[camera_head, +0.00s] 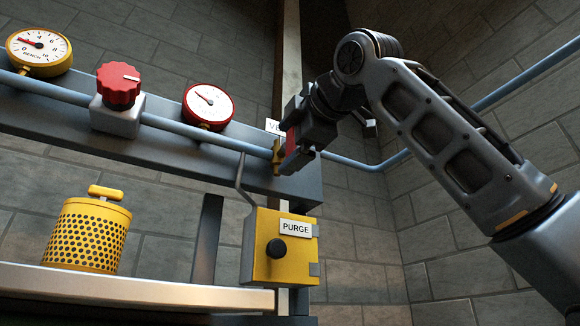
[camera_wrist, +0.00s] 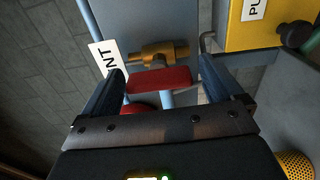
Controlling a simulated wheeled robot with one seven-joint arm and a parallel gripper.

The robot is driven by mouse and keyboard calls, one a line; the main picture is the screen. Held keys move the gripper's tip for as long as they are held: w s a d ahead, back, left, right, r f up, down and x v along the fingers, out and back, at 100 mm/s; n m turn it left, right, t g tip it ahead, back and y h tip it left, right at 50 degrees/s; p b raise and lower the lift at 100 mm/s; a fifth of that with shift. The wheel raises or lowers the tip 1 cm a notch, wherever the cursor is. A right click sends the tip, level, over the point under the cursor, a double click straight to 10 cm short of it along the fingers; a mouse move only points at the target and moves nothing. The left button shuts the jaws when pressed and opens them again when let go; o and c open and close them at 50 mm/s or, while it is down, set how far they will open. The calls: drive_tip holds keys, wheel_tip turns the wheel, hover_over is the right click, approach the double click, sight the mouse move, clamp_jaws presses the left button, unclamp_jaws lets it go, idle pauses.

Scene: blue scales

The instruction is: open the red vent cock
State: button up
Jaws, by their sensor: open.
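The vent cock shows in the wrist view as a brass body (camera_wrist: 158,53) with a flat red handle (camera_wrist: 158,80) lying roughly parallel to it. In the head view, the brass body (camera_head: 277,158) sits on the blue pipe at the beam's right end, and a bit of the red handle (camera_head: 291,140) shows beside my gripper. My gripper (camera_wrist: 161,70) is open, with one finger by each end of the handle. Narrow gaps seem to show at both ends; depth is hard to tell. A white label (camera_wrist: 108,64) reading "NT" is beside the left finger, partly hidden.
A yellow PURGE box (camera_head: 283,248) with a black knob and a bent grey rod (camera_head: 241,185) are close below the cock. A red-rimmed gauge (camera_head: 207,106), red knob (camera_head: 118,87) and yellow gauge (camera_head: 39,51) line the pipe. A yellow perforated canister (camera_head: 88,236) stands on the shelf.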

drive_tip(key=b+v, duration=0.2)
drive_tip(key=v, duration=0.5)
drive_tip(key=shift+s+d, duration=0.2)
drive_tip(key=shift+s, duration=0.15)
